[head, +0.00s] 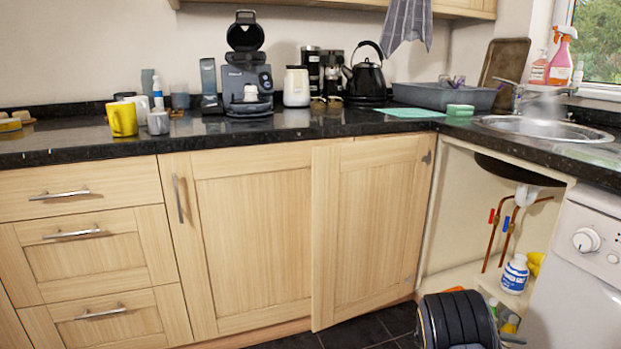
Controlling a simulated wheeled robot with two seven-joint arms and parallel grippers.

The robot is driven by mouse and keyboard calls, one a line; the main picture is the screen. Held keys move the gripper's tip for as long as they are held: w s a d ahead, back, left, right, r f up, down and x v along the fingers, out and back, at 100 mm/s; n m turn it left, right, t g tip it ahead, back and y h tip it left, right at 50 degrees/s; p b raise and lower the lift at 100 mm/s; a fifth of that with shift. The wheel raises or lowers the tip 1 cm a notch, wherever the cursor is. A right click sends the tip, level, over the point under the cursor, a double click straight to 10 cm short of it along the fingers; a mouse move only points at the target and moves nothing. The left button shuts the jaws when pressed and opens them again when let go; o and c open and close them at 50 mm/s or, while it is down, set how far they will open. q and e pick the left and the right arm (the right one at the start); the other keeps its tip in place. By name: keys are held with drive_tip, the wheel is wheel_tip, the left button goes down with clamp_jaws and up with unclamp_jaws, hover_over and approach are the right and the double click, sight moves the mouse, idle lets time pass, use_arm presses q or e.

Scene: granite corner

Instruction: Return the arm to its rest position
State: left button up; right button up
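Neither of my grippers shows in the head view. A black, ribbed, rounded part with a grey edge (458,318) rises from the bottom edge at right, in front of the open sink cupboard; it looks like a link of my own arm, and its hand end is not visible. I cannot tell whether anything is held.
The cupboard door (368,230) stands open beside the sink cupboard, which holds a white-and-blue bottle (515,273) and copper pipes. The black worktop (60,142) carries a yellow mug (122,118), kettle (366,75) and dish tub (440,95). A white appliance (575,290) stands right.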

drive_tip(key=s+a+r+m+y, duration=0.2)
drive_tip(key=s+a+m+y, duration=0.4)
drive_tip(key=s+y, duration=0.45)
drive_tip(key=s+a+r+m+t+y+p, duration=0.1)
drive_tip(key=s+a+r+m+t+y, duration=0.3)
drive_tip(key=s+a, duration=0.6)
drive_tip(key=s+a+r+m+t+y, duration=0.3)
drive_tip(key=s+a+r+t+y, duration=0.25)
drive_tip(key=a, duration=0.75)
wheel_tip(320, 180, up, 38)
drive_tip(key=p, duration=3.8)
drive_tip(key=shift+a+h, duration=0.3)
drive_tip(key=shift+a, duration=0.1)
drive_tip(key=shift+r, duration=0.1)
